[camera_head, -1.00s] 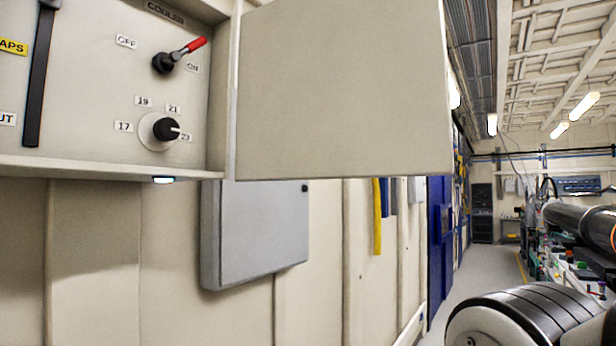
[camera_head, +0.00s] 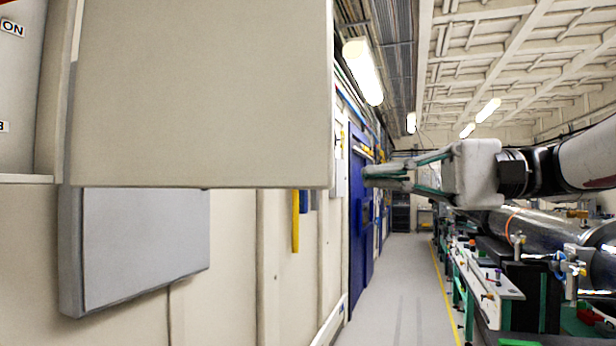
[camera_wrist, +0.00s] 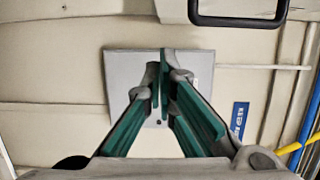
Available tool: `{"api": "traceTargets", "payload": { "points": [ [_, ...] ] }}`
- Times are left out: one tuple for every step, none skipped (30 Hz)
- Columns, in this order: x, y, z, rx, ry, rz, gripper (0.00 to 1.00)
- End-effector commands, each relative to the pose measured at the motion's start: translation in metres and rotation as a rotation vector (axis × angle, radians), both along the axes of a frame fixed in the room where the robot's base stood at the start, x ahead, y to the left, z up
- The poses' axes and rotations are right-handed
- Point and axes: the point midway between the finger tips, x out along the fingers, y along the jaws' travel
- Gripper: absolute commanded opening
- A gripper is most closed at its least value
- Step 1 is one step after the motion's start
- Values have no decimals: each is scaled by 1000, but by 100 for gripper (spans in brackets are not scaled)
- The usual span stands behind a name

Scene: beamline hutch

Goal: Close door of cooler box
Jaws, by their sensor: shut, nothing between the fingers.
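The cooler box (camera_head: 50,110) is on the wall at the left edge of the head view, mostly cut off. Its beige door (camera_head: 200,100) stands open, swung out from the box, with its plain face towards the head camera. My gripper (camera_head: 368,175) is to the right of the door's free edge, with a gap between them in the picture, and points left. Its green-lined fingers are shut and empty. In the wrist view the fingertips (camera_wrist: 164,60) meet in front of the wall. A black handle (camera_wrist: 238,20) on a beige panel, apparently the door's, shows at the top.
A flat grey box (camera_head: 140,245) is on the wall below the door. A yellow strip (camera_head: 296,222) hangs farther along, before a blue door (camera_head: 360,215). Equipment benches (camera_head: 490,285) line the right side. The aisle floor (camera_head: 395,285) is clear.

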Motion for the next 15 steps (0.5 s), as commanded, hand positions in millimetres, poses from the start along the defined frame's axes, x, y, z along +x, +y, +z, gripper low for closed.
{"api": "traceTargets", "payload": {
  "points": [
    [1,0,3,12,-5,4,0],
    [2,1,5,17,-9,6,0],
    [1,4,6,20,-10,7,0],
    [1,7,6,21,-10,8,0],
    [1,11,6,21,-10,9,0],
    [1,17,6,20,-9,9,0],
    [1,22,6,20,-9,11,0],
    [0,27,6,20,-8,10,0],
    [1,34,6,20,-9,10,0],
    [1,41,6,19,-9,10,0],
    [1,47,7,19,-9,11,0],
    [1,55,6,18,-8,10,0],
    [1,61,6,18,-8,10,0],
    [2,67,6,18,-7,10,0],
    [2,75,6,18,-7,10,0]
  ]
}}
